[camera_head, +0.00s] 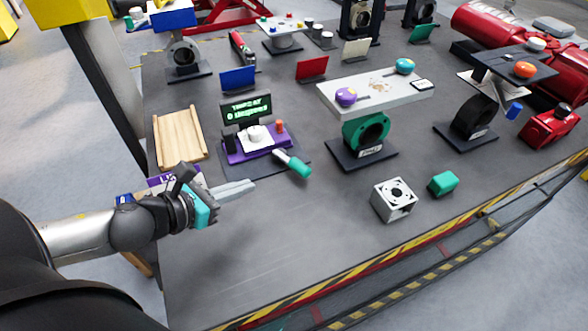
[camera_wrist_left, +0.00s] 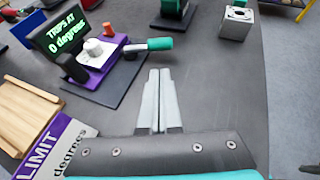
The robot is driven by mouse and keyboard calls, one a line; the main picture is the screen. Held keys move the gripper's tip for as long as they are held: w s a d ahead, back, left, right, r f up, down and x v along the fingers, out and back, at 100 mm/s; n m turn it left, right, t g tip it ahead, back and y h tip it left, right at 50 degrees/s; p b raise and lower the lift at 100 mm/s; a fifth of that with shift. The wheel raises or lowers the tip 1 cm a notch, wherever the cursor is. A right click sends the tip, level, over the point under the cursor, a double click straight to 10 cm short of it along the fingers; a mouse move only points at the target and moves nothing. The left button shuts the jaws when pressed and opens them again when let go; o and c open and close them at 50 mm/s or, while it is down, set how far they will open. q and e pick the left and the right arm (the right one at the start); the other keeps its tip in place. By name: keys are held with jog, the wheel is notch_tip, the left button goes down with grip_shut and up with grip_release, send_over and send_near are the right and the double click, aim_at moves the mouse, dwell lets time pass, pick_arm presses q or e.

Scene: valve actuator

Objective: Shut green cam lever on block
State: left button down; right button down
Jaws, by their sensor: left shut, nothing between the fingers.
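The green cam lever (camera_head: 299,167) sticks out from the right side of the purple block (camera_head: 238,156), slanting toward the near right of the table. The block has a white round knob (camera_head: 254,134), an orange peg (camera_head: 280,126) and a display reading "TRIPS AT 0 degrees" (camera_head: 246,109). In the left wrist view the lever (camera_wrist_left: 160,43) lies just beyond my fingertips. My left gripper (camera_head: 252,185) is shut and empty, left of and nearer than the lever, apart from it. Its closed fingers show in the left wrist view (camera_wrist_left: 160,72). My right gripper is not in view.
A wooden tray (camera_head: 181,138) and a purple-white "LIMIT degrees" sign (camera_wrist_left: 55,147) lie left. A green ring valve (camera_head: 367,133) stands beyond the lever. A grey cube (camera_head: 394,200) and green block (camera_head: 443,183) sit at right. The table's near middle is clear.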

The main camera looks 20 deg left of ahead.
pick_arm(q)
jog(key=b, duration=0.2)
send_near(296, 169)
jog(key=shift+v, duration=1.05)
jog(key=shift+b+x, duration=0.35)
jog(key=shift+x, duration=0.9)
jog(key=shift+b+x, duration=0.35)
jog(key=shift+x, duration=2.9)
